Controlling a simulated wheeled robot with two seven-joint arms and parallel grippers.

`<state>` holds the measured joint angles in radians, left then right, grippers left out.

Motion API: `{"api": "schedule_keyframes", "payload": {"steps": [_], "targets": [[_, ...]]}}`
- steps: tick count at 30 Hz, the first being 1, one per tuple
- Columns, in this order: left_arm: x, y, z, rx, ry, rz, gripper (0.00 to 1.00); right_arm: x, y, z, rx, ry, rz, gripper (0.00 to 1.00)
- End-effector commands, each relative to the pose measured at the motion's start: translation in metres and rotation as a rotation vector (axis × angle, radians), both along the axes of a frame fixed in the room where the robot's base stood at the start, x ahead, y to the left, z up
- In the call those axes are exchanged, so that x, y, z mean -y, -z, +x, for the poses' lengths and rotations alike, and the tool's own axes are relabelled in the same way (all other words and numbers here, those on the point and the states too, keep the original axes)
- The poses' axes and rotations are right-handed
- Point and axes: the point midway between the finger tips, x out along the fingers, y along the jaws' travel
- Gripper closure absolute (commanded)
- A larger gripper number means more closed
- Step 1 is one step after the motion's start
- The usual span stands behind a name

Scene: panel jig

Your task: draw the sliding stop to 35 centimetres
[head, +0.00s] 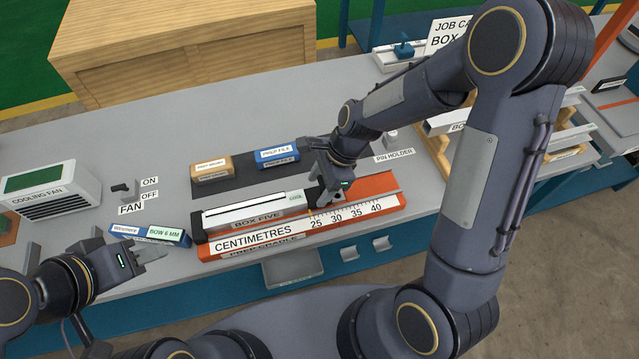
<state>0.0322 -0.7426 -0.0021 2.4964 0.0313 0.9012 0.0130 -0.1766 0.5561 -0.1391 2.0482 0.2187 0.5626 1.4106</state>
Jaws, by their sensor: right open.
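The orange prep cradle (225,252) lies on the bench with a white centimetre scale (346,216) along its front, marked 25, 30, 35 and 40. A pale panel labelled box five (245,211) lies in the cradle, left of the dark sliding stop (313,196). The stop stands near the 25 mark and is partly hidden by my right gripper. My right gripper (331,201) is open, pointing down at the stop; I cannot tell whether it touches.
A fan switch (122,190) and cooling fan (52,190) are at left. Brown (211,168) and blue (277,157) file blocks sit on a dark mat behind the cradle. The cradle bed right of the stop is clear.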

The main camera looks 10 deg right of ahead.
Motion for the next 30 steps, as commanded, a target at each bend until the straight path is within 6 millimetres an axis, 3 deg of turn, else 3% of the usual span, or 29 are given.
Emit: {"api": "schedule_keyframes", "payload": {"steps": [8,21,26,30], "targets": [[0.000,0.000,0.000,0.000,0.000,0.000,0.64,-0.001,0.002,0.000,0.000,0.000,0.000,0.45],[0.000,0.000,0.000,0.000,0.000,0.000,0.64,-0.001,0.002,0.000,0.000,0.000,0.000,1.00],[0.000,0.000,0.000,0.000,0.000,0.000,0.64,0.003,0.002,0.000,0.000,0.002,0.000,1.00],[0.000,-0.001,0.000,0.000,0.000,0.000,0.64,0.031,0.001,0.002,0.000,0.010,-0.001,1.00]]}}
